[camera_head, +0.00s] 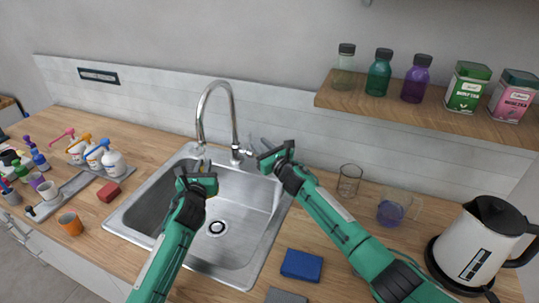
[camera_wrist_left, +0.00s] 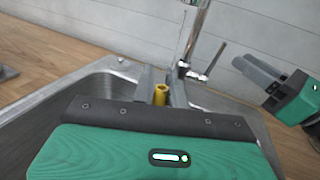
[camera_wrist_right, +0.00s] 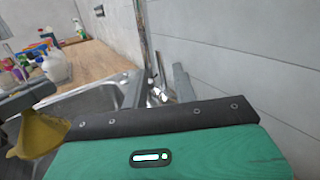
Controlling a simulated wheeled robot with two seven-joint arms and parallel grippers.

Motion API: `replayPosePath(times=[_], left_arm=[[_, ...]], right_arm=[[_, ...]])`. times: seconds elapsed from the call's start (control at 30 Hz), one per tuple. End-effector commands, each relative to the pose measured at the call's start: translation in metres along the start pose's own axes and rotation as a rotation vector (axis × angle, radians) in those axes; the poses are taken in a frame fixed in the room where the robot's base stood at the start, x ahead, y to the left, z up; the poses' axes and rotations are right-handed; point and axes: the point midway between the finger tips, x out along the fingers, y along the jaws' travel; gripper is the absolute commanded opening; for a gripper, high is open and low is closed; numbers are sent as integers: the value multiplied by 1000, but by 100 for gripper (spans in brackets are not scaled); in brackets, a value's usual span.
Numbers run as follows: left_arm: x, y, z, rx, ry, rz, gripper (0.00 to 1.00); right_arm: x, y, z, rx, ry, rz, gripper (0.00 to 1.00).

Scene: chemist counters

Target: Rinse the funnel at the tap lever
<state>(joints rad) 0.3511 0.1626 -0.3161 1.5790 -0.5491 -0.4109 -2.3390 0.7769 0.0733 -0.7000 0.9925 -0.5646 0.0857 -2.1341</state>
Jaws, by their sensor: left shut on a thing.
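My left gripper (camera_head: 196,166) is shut on the yellow funnel (camera_wrist_right: 40,136) over the sink, below the spout end. Only a little of the funnel, its narrow tube (camera_wrist_left: 160,94), shows between the fingers in the left wrist view. The chrome tap (camera_head: 233,115) stands at the sink's back edge. Its lever (camera_head: 247,152) is on the right side of its base. My right gripper (camera_head: 262,147) is open beside the lever, with the lever's base between its fingers in the right wrist view (camera_wrist_right: 158,94). I cannot tell whether they touch or whether water runs.
The steel sink (camera_head: 130,222) is set in the wooden counter. Pump bottles (camera_head: 113,162), a red block (camera_head: 108,192) and an orange cup (camera_head: 70,224) are left. A blue sponge (camera_head: 301,265), beakers (camera_head: 349,180) and a kettle (camera_head: 478,240) are right. A bottle shelf (camera_head: 440,115) hangs above.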

Motion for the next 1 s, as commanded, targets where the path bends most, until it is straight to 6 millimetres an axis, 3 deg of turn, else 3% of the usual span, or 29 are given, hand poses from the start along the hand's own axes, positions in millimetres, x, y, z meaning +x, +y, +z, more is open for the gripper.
replayPosePath(times=[0.2,0.4,1.0], left_arm=[[0,0,0,0,0,0,0],[0,0,0,0,0,0,0],[0,0,0,0,0,0,0]], right_arm=[[-29,0,-1,-1,0,1,28],[-45,0,-1,-1,0,1,28],[-49,1,0,1,0,1,28]])
